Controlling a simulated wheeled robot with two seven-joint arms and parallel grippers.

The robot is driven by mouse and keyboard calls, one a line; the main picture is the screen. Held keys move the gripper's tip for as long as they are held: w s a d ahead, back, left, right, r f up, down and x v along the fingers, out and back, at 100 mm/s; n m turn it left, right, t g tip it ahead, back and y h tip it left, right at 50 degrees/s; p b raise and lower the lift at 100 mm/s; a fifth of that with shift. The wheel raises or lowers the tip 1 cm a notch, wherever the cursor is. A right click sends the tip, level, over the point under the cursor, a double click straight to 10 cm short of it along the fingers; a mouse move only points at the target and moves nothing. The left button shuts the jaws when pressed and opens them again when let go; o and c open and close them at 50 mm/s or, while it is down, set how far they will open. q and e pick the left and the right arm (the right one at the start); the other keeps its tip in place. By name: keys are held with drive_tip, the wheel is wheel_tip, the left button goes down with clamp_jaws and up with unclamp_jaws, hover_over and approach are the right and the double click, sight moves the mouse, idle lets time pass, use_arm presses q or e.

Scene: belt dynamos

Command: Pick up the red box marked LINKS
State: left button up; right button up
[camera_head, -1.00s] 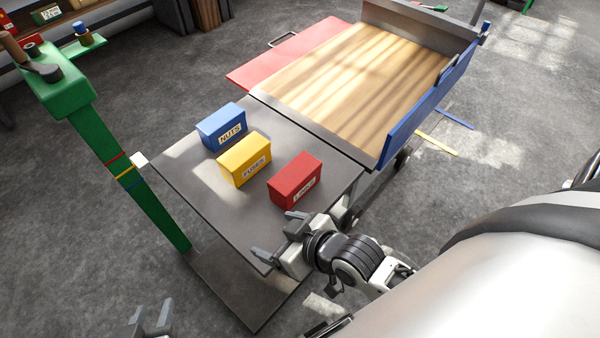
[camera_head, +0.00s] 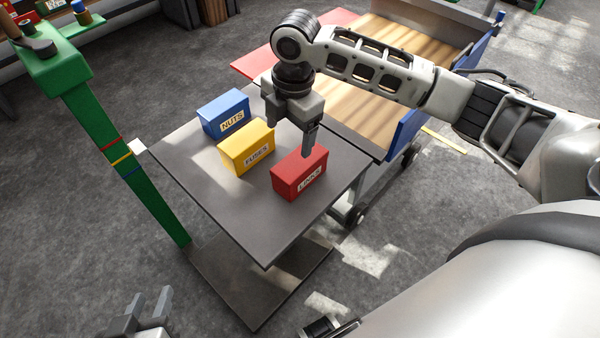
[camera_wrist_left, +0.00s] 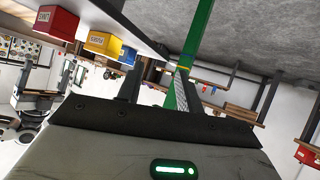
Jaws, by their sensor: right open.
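The red box marked LINKS (camera_head: 299,174) stands upright at the right of a grey table and also shows in the left wrist view (camera_wrist_left: 57,22). My right gripper (camera_head: 290,138) is open and empty, pointing down just above and behind the red box. One finger overlaps the box's top edge in the picture; I cannot tell whether they touch. My left gripper (camera_head: 150,311) is open and empty, low at the left, away from the table. Its fingers also show apart in the left wrist view (camera_wrist_left: 158,88).
A yellow box marked FUSES (camera_head: 246,146) stands close left of the red box, and a blue box marked NUTS (camera_head: 223,114) is beyond it. The grey tabletop (camera_head: 240,197) is bare in front. A green post (camera_head: 128,170) stands at the table's left.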

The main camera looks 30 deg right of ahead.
sight(300, 160)
drive_tip(key=shift+n+g+h, duration=0.3)
drive_tip(key=shift+h, duration=0.1)
drive_tip(key=d+f+b, duration=0.1)
drive_tip(key=f, duration=0.3)
drive_tip(key=f+b, duration=0.1)
drive_tip(key=f, duration=0.4)
drive_tip(key=d+f, duration=0.1)
drive_tip(key=f, duration=0.3)
drive_tip(key=shift+w+d+f+b, duration=0.15)
drive_tip(key=shift+d+f+b, duration=0.15)
drive_tip(key=shift+b, duration=0.1)
drive_tip(key=shift+r, duration=0.1)
drive_tip(key=c, duration=1.5)
